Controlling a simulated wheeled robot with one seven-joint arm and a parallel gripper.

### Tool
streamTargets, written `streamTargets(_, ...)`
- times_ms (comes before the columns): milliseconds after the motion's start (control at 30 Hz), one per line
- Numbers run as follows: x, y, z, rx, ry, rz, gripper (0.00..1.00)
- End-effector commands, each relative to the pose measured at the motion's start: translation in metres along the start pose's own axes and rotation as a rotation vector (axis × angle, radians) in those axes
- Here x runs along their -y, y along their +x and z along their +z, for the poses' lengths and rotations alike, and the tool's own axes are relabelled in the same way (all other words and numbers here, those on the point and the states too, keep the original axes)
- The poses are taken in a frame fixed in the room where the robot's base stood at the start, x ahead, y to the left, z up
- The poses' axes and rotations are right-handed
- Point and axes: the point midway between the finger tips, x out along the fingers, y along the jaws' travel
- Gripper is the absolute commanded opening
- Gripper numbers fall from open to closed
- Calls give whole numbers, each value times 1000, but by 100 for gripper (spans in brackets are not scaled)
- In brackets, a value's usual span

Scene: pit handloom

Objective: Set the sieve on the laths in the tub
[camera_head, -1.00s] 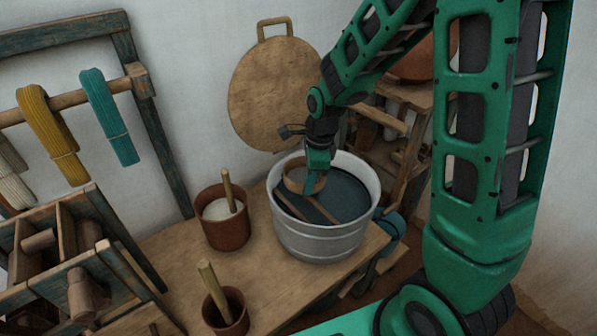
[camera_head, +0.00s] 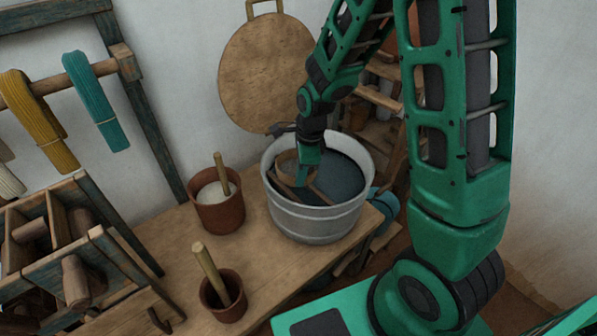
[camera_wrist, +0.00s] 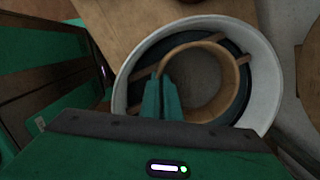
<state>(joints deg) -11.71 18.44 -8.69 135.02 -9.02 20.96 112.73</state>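The grey metal tub (camera_head: 318,222) stands on the wooden bench and holds dark liquid. The sieve (camera_head: 286,160), a round wooden hoop, is inside the tub at its left side. In the wrist view the sieve (camera_wrist: 228,98) lies over the laths (camera_wrist: 140,74), whose ends show on both sides of it, inside the tub's pale rim (camera_wrist: 262,100). My gripper (camera_wrist: 161,98) has its teal fingertips close together on the sieve's near-left rim. In the head view my gripper (camera_head: 307,172) reaches down into the tub. I cannot tell whether the sieve touches the laths.
A brown pot (camera_head: 218,212) with a stick and white contents stands left of the tub. A smaller pot (camera_head: 224,306) with a stick is nearer. A round wooden board (camera_head: 262,75) leans behind. A wooden rack (camera_head: 75,265) is at left.

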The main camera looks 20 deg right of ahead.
Motion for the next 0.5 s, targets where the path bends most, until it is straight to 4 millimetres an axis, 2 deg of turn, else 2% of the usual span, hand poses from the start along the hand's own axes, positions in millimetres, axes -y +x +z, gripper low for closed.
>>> streamTargets(500, -2, 31, -4, -1, 1, 2, 0)
